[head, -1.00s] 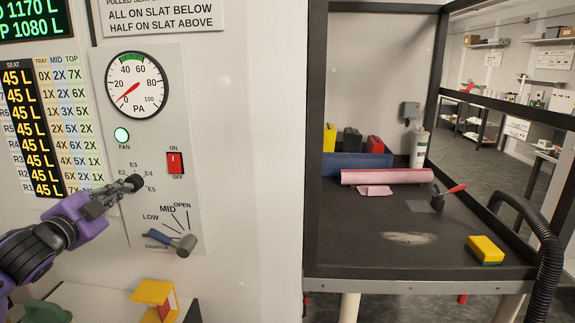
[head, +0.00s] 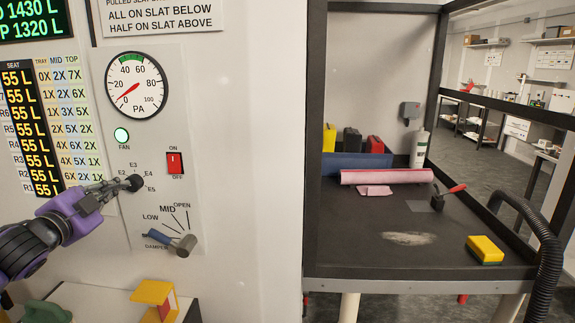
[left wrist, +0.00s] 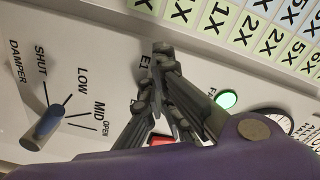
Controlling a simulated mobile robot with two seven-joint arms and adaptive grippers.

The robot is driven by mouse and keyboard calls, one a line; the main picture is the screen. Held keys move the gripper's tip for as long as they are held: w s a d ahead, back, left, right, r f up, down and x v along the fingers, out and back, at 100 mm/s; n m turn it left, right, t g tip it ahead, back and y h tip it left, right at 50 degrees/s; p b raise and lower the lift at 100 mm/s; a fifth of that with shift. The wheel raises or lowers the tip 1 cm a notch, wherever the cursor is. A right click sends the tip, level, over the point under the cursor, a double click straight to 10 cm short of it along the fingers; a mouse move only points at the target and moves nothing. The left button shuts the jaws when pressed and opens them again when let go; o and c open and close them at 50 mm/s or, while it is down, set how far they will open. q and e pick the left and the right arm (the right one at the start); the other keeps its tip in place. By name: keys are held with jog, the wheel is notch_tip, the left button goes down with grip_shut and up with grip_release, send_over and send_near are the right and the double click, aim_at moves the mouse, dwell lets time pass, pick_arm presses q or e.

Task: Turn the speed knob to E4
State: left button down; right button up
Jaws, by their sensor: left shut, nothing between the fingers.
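The black speed knob (head: 134,182) sits on the wall panel (head: 205,215), with labels E2, E3, E4 and E5 showing around it. My left gripper (head: 124,186) comes in from the left with its fingers together at the knob's left side. It appears to touch the knob, though I cannot tell for sure. The knob's pointer direction is too small to read. In the left wrist view my gripper's fingers (left wrist: 162,55) cover the knob, and the label E1 shows beside them. My right gripper is not in view.
Below the knob is the damper lever (head: 186,245) with a blue grip, which sticks out from the panel. The red on/off switch (head: 175,163), lit green fan lamp (head: 121,135) and PA gauge (head: 136,84) are above. A black extraction bench (head: 350,258) stands to the right.

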pick_arm(q)
jog(key=s, duration=0.6)
jog(key=shift+a+f, duration=0.15)
jog(key=shift+a, duration=0.2)
jog(key=shift+w, duration=0.1)
